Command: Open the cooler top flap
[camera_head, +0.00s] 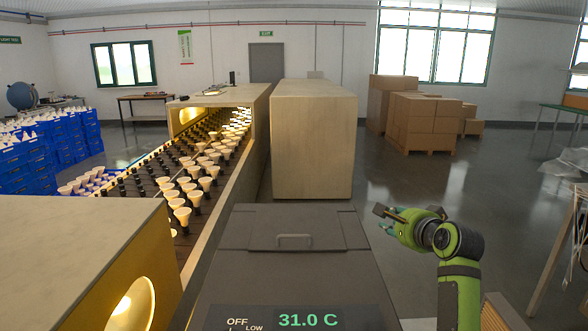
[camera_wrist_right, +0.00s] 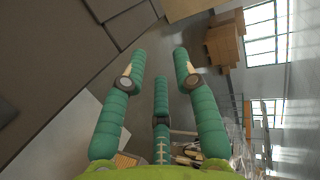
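The cooler (camera_head: 225,262) is a dark grey box in front of me with a green "31.0 C" display on its near face. Its top flap (camera_head: 330,258) lies flat and shut, with a small grey bar handle (camera_head: 293,240) on it. My right gripper (camera_head: 386,219) is to the right of the cooler, apart from the handle. In the right wrist view its green fingers (camera_wrist_right: 160,62) are spread with nothing between them. The cooler's dark surface (camera_wrist_right: 50,60) fills the upper left of that view. My left gripper is not in view.
A conveyor with several bulbs (camera_head: 195,165) runs along the left. A tall beige box (camera_head: 312,140) stands behind the cooler. Cardboard boxes (camera_head: 425,125) stand at the back right, blue crates (camera_head: 60,140) at the left. The floor right of the cooler is mostly open.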

